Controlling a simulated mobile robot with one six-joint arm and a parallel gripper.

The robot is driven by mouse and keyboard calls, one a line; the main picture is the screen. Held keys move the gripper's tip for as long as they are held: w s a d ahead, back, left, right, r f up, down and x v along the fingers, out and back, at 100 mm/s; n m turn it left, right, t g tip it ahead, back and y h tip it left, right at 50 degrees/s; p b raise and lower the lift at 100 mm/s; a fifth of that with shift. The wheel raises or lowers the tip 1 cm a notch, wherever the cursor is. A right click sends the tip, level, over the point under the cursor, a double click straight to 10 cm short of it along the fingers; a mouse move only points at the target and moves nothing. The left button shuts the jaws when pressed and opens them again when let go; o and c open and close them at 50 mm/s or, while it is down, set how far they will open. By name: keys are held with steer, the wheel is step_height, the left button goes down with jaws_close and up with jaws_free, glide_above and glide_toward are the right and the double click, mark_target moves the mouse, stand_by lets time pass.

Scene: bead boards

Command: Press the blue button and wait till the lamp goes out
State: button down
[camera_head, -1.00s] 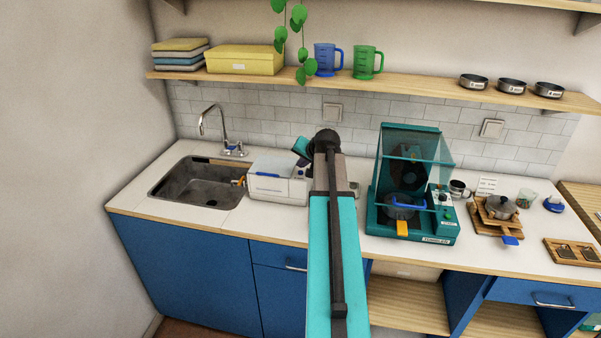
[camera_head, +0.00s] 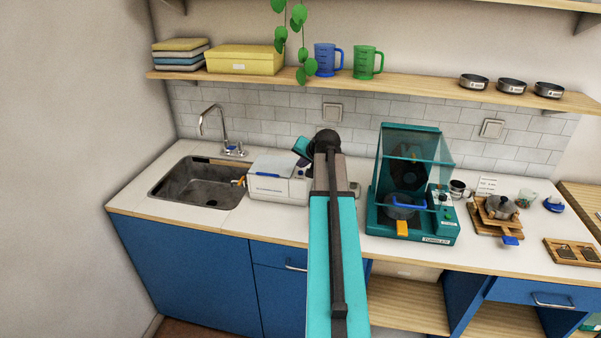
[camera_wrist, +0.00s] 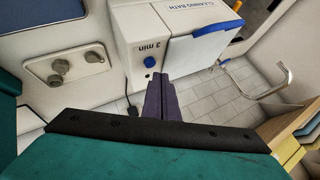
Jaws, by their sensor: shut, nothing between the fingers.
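The cleaning bath (camera_head: 268,187) is a white box on the counter beside the sink. In the wrist view, the cleaning bath (camera_wrist: 150,25) has a lid with a blue handle and a panel marked "3 min". The round blue button (camera_wrist: 149,62) is on that panel. My gripper (camera_wrist: 160,79) is shut and empty, its dark fingers pointing at the bath just beside the button. I cannot tell whether the fingertips touch the button. No lit lamp can be made out. In the head view my arm covers the right end of the bath.
The sink (camera_head: 194,187) with its tap is left of the bath. A teal machine with a clear hood (camera_head: 413,223) stands to the right. A shelf (camera_head: 400,88) with mugs and a trailing plant (camera_head: 299,40) is above.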

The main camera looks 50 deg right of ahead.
steer(key=shift+f+b, duration=0.55)
steer(key=shift+f, duration=0.3)
stand_by(1.1)
steer(key=shift+r, duration=0.2)
steer(key=shift+r+p, duration=0.45)
steer(key=shift+r, duration=0.2)
steer(key=shift+r, duration=0.15)
steer(key=shift+r+p, duration=1.3)
steer(key=shift+r, duration=1.05)
